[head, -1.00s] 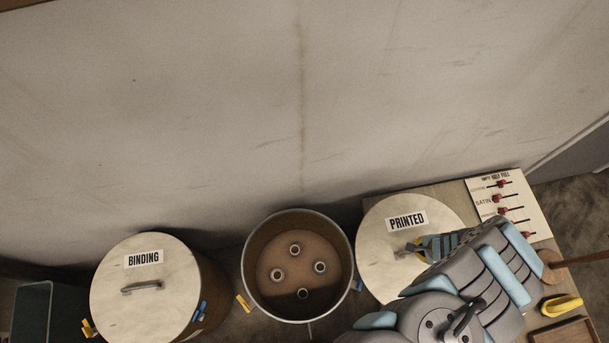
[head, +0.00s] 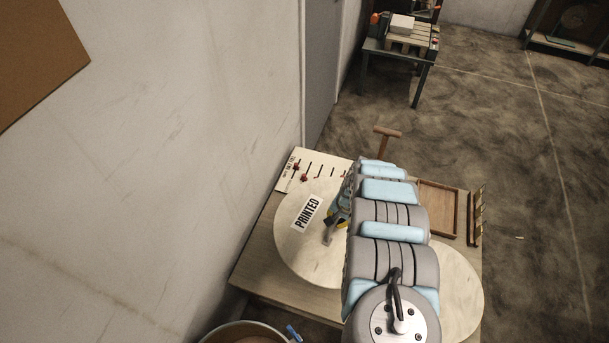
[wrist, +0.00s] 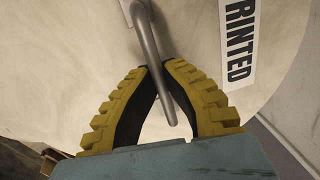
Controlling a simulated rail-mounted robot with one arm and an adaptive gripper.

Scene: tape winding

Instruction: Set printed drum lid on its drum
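The printed drum lid (head: 300,255) is a pale round disc with a white PRINTED label and a grey bar handle. In the head view it is over the wooden table; I cannot tell whether it touches the top. My gripper (wrist: 158,68) has its yellow-and-black fingers closed around the lid's handle (wrist: 150,35) in the wrist view. My arm hides part of the lid in the head view. An open drum (head: 240,332) shows only its upper rim at the bottom edge, left of and nearer than the lid. Its label is not visible.
The table (head: 262,272) also holds a marker board (head: 318,168), a brown tray (head: 437,208) and another pale disc (head: 462,290), partly behind my arm. A blue clip (head: 293,333) is by the drum. A wall (head: 150,200) runs along the left. Floor at right is open.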

